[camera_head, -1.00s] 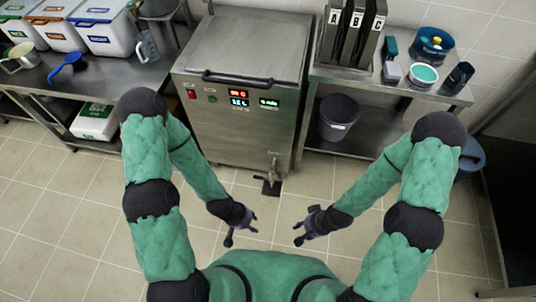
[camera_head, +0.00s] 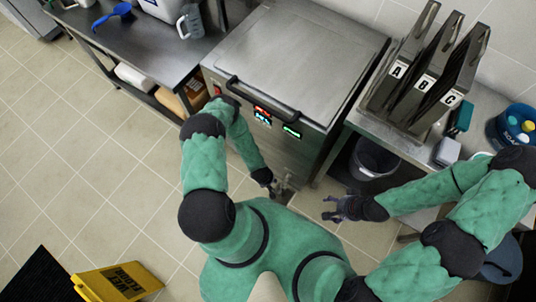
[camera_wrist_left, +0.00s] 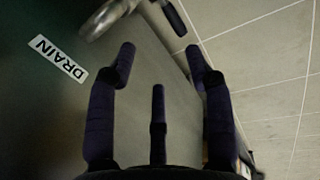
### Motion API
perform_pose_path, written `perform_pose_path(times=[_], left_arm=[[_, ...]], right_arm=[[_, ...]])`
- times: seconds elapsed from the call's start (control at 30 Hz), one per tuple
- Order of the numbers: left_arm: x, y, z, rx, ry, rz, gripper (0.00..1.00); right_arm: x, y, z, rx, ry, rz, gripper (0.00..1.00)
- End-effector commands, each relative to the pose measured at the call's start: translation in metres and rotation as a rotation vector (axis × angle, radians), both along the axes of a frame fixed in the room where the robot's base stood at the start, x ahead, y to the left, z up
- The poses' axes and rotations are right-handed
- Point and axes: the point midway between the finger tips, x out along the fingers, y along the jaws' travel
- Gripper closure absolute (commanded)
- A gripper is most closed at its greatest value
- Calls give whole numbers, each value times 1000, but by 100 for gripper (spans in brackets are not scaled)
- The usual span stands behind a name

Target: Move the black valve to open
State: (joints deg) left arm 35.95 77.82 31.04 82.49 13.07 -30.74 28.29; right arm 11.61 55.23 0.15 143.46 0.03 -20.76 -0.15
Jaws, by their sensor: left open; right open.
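The drain valve (camera_head: 285,187) is a metal tap low on the front of the steel fryer-like unit (camera_head: 300,55). In the left wrist view, its metal body (camera_wrist_left: 106,17) is at the top, and its black handle (camera_wrist_left: 174,17) is beside it to the right. A white DRAIN label (camera_wrist_left: 57,59) is on the panel. My left gripper (camera_wrist_left: 160,50) is open and empty, with the valve beyond its fingertips. In the head view, my left gripper (camera_head: 271,184) is close beside the valve and partly covers it. My right gripper (camera_head: 330,208) is open and empty, to the right.
A steel counter (camera_head: 150,58) stands on the left with a blue scoop (camera_head: 112,17) and a clear jug (camera_head: 190,21). A dark bin (camera_head: 374,158) is under the right counter. A yellow floor sign (camera_head: 118,281) lies at lower left. Tiled floor between is open.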

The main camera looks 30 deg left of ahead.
Motion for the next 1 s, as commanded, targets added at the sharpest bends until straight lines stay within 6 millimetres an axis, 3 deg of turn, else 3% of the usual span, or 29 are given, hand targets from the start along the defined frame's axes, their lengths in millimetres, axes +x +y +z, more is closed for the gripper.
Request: perform_pose_path(times=[0.1,0.3,0.8,1.0], left_arm=[[-6,6,-17,12,2,83,48],[-8,9,-32,20,2,127,48],[8,8,-111,19,1,124,48],[11,8,-128,19,1,123,48]], right_arm=[[0,0,1,0,0,0,32],[0,0,-2,0,-1,0,32],[0,0,-37,0,-1,0,32],[0,0,-43,0,-1,0,32]])
